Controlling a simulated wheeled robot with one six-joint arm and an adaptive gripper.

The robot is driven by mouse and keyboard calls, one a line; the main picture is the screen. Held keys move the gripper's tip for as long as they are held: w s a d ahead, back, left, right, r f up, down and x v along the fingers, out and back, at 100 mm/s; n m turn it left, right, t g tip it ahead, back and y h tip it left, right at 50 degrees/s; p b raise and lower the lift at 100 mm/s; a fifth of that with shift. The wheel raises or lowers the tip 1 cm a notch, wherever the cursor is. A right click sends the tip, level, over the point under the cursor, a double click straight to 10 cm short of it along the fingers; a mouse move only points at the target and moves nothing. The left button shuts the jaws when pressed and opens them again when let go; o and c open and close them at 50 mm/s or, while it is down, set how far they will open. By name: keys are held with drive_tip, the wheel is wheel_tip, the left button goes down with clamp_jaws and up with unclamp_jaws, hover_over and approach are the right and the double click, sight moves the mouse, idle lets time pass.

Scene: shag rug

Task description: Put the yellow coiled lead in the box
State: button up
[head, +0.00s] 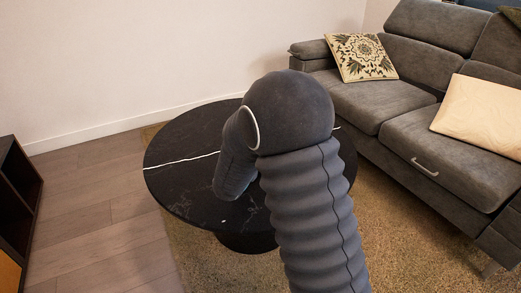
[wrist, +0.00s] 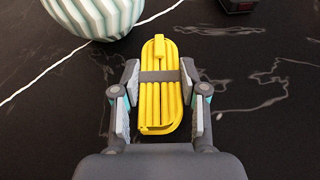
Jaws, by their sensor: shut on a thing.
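The yellow coiled lead (wrist: 161,105) shows in the wrist view, a long oval bundle with a grey band around its middle. My gripper (wrist: 160,92) is shut on it, with one finger on each side of the bundle. The black marble table top (wrist: 60,125) lies beneath; I cannot tell whether the lead touches it. In the head view my arm hides the gripper and the lead. No box can be made out for certain in either view.
In the wrist view a pale ribbed vase (wrist: 95,15) stands at the top left and a dark object (wrist: 238,5) at the top right edge. The round table (head: 180,185) stands on a rug (head: 400,240) beside a grey sofa (head: 375,100). A dark shelf (head: 18,195) is at left.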

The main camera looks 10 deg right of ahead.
drive_tip(key=w, duration=0.1)
drive_tip(key=w+d, duration=0.2)
drive_tip(key=shift+w, duration=0.4)
drive_tip(key=w, duration=0.1)
drive_tip(key=w+d, duration=0.1)
drive_tip(key=w, duration=0.1)
drive_tip(key=shift+w+d+f, duration=0.1)
drive_tip(key=shift+d, duration=0.25)
drive_tip(key=shift+f, duration=0.65)
drive_tip(key=shift+a, duration=0.1)
drive_tip(key=shift+f, duration=0.3)
drive_tip(key=o, duration=1.1)
drive_tip(key=shift+r, duration=0.1)
drive_tip(key=shift+o, duration=0.2)
